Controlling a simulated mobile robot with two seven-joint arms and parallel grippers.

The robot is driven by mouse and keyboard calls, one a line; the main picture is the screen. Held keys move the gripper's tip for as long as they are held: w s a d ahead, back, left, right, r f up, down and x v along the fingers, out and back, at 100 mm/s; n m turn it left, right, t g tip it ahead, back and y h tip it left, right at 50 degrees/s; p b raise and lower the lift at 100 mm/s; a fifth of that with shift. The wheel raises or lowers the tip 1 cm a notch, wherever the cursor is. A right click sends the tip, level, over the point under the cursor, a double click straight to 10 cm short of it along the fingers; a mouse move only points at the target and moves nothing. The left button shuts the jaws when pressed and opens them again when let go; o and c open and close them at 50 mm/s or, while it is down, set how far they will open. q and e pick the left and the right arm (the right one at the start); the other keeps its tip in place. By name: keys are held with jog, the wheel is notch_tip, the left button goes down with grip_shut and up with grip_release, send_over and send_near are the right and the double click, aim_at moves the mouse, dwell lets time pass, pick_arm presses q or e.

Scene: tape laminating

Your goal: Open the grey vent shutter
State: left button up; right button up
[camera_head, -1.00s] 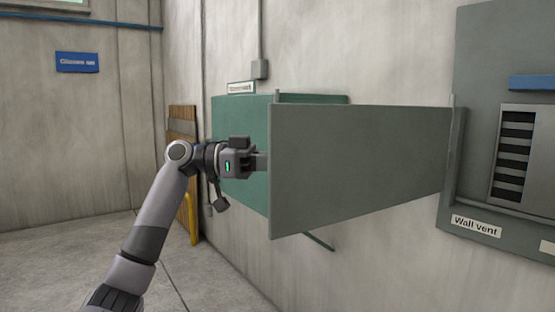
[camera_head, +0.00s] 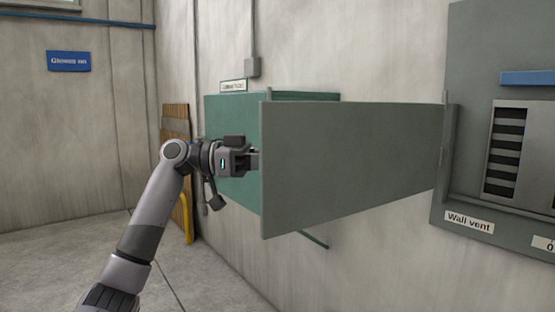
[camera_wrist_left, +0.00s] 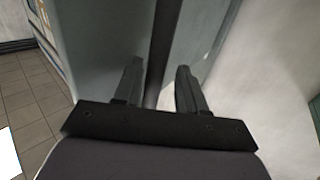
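The grey vent shutter (camera_head: 350,165) stands swung wide open, out from the wall. It hangs from the left side of the grey wall vent frame (camera_head: 470,130), and the dark slats (camera_head: 506,150) are uncovered. My left gripper (camera_head: 256,160) is at the shutter's free left edge, its fingertips partly hidden by the panel. In the left wrist view, the two fingers (camera_wrist_left: 159,88) stand apart, with a dark upright strip visible in and beyond the gap. I cannot tell whether either finger touches the shutter. My right gripper is in neither view.
A green cabinet (camera_head: 232,125) is on the wall behind the shutter and my gripper. Wooden boards (camera_head: 177,140) and a yellow rail (camera_head: 187,220) stand by the corner. The floor at lower left is clear.

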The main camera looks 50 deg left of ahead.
pick_arm(q)
jog(key=b+v, duration=0.1)
jog(key=v, duration=0.6)
jog(key=shift+s+a, duration=0.1)
jog(key=shift+a, duration=0.05)
dwell(0.5)
